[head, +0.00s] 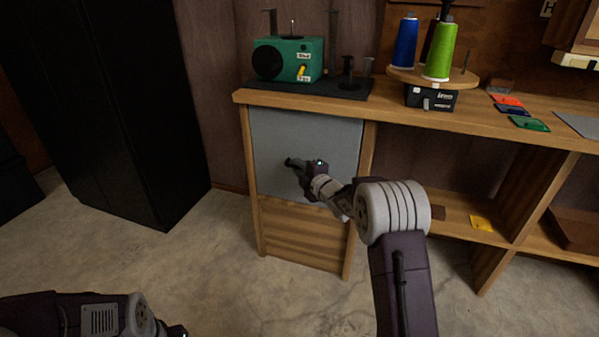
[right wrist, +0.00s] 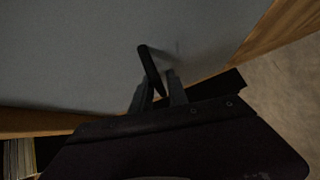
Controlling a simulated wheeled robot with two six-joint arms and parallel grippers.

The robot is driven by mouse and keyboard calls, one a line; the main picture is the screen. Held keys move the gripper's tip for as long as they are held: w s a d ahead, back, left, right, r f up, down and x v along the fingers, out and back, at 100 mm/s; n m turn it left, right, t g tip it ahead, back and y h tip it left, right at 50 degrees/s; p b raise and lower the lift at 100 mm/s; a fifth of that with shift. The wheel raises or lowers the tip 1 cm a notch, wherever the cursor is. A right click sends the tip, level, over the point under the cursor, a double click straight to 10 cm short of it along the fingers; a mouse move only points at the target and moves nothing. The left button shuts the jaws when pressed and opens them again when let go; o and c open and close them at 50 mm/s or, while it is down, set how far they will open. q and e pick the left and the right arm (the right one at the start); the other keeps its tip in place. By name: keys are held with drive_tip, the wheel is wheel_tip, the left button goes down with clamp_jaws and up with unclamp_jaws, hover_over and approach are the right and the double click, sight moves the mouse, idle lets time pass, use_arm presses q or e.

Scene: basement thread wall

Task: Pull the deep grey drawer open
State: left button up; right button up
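The deep grey drawer (head: 325,135) is in the wooden bench's left end, its front flush with the frame, so it looks closed. Its black bar handle (head: 292,162) is on the front. My right gripper (head: 302,172) is at the drawer front, at the handle. In the right wrist view the handle (right wrist: 149,64) runs down between the two fingertips (right wrist: 159,85); whether both fingers press on it is unclear. My left gripper (head: 180,332) is at the bottom edge of the head view, mostly cut off, far from the drawer.
A wooden panel (head: 303,238) is below the drawer. The bench top (head: 390,104) carries a green radio (head: 300,58), a stand with blue (head: 406,42) and green (head: 440,50) spools, and coloured cards. A black cabinet (head: 120,110) stands left. The floor before the drawer is clear.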

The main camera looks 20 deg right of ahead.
clamp_jaws()
idle(1.4)
